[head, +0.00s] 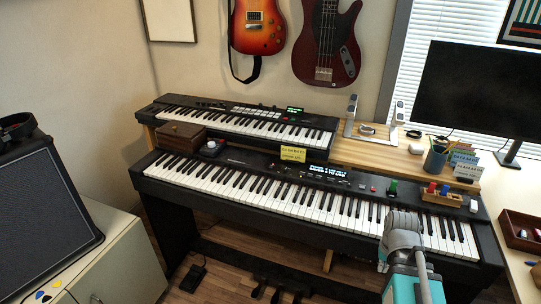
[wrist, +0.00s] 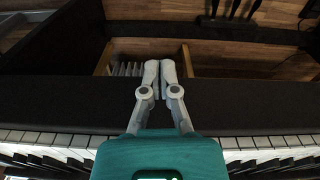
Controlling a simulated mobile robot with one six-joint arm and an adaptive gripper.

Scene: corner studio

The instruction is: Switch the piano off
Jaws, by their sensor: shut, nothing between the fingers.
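The black piano (head: 250,163) stands across the middle of the head view. Its display (head: 328,172) is lit with white-blue text. A small red spot (head: 373,189) and a green block (head: 393,187) show on its panel right of the display; I cannot tell which part is the power switch. My gripper (head: 403,216) appears over the right-hand white keys, its tips pointing away from the camera. In the wrist view my gripper (wrist: 160,74) is shut and empty, its fingertips side by side. White keys (wrist: 250,143) and a dark surface lie behind it there.
A smaller keyboard (head: 240,121) with a lit screen sits behind the piano on a wooden shelf. A yellow note (head: 293,153) stands between them. A wooden holder (head: 440,197) with coloured items is right of the green block. A monitor (head: 480,90) stands at the right.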

